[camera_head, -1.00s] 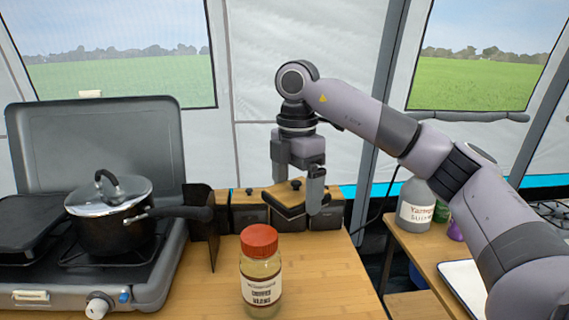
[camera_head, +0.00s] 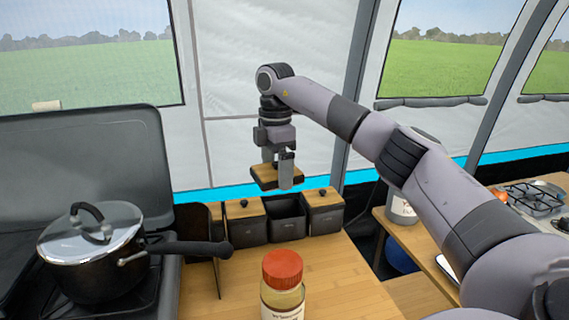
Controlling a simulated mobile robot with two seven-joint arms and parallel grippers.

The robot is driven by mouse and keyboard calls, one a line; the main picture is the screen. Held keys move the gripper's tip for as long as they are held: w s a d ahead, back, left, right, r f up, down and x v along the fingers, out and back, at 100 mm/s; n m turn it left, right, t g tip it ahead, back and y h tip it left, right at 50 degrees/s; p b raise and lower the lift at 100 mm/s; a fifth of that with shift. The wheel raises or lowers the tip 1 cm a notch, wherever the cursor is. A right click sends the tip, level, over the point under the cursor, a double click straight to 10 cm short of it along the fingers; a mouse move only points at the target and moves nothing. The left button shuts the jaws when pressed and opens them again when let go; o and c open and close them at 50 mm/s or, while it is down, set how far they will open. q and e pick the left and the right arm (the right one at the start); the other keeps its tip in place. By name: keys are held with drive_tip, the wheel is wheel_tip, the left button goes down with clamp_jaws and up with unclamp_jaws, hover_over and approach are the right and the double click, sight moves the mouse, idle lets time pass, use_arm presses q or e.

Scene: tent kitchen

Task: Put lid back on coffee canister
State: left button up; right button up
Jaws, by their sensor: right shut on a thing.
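My right gripper (camera_head: 278,168) is shut on a square wooden lid (camera_head: 264,180) with a dark underside. It holds the lid roughly level, in the air above the canister row. The middle dark canister (camera_head: 288,228) has no lid and its dark inside shows. The left canister (camera_head: 246,226) and the right canister (camera_head: 325,219) each wear a wooden lid with a small knob. The lid in my gripper is apart from all of them. My left gripper is out of view.
A red-capped jar (camera_head: 283,285) stands on the wooden counter (camera_head: 340,282) in front of the canisters. A lidded pot (camera_head: 95,265) sits on the stove at left, its handle reaching toward the canisters.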

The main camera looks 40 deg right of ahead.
drive_tip(key=shift+m, duration=0.9)
drive_tip(key=w+d+f, duration=0.1)
drive_tip(key=w+d+f+p, duration=0.1)
drive_tip(key=d, duration=0.1)
drive_tip(key=w+d+f+p, duration=0.1)
drive_tip(key=shift+d, duration=0.25)
drive_tip(key=shift+d+f+p, duration=0.2)
drive_tip(key=shift+f, duration=1.2)
drive_tip(key=shift+d+f+p, duration=0.2)
drive_tip(key=shift+f, duration=1.15)
drive_tip(key=shift+f, duration=0.1)
drive_tip(key=shift+f, duration=0.9)
drive_tip(key=shift+f, duration=0.75)
drive_tip(key=o, duration=0.7)
